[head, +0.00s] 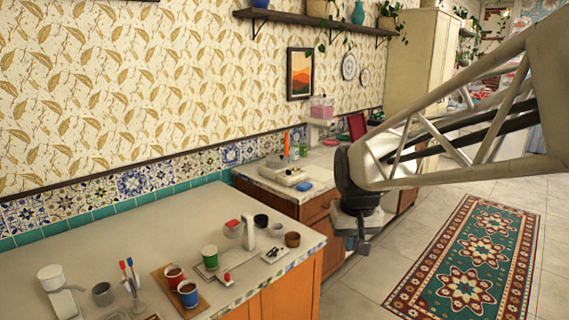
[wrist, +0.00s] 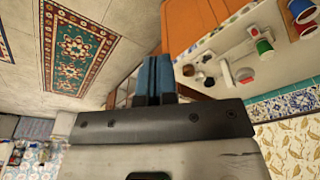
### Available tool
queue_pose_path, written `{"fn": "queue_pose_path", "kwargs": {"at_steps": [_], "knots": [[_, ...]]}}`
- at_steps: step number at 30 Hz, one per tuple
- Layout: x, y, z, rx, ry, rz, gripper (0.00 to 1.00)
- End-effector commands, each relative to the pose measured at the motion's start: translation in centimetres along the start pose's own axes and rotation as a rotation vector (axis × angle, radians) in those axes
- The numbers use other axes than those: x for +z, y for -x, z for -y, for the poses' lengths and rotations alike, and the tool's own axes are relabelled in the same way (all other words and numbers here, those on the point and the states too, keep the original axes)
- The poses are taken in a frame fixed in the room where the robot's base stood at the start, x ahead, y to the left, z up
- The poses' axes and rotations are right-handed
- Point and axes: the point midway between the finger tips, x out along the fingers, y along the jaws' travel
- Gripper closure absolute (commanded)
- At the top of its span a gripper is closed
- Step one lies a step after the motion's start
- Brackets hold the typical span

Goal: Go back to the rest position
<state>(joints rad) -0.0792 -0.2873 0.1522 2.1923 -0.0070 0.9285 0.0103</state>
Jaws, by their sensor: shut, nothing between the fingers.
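My gripper (head: 362,246) hangs at the end of my arm, right of the near counter and over the gap by the second counter's cabinets in the head view. In the wrist view its two blue fingers (wrist: 155,80) are together with nothing between them. It touches none of the objects in view. My arm comes in from the upper right of the head view.
The near counter (head: 130,225) bears a green cup (head: 210,257), red and blue cups, a brown bowl (head: 292,239) and a toothbrush holder. A second counter (head: 325,160) stands behind. A patterned rug (head: 470,270) lies on the open floor at right.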

Motion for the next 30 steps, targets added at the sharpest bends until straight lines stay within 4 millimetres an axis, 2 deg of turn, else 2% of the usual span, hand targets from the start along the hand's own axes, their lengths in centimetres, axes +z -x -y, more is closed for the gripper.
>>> {"fn": "queue_pose_path", "kwargs": {"at_steps": [1, 11, 21, 25, 30], "knots": [[1.4, 0.5, -0.3, 0.001, -0.006, -0.007, 1.0], [9.6, 1.6, -1.7, 0.008, -0.04, -0.035, 1.0], [17.6, 1.4, -2.5, 0.015, -0.074, -0.063, 1.0], [19.9, 1.1, -2.7, 0.017, -0.084, -0.07, 1.0], [21.4, 0.8, -2.8, 0.019, -0.09, -0.075, 1.0]]}}
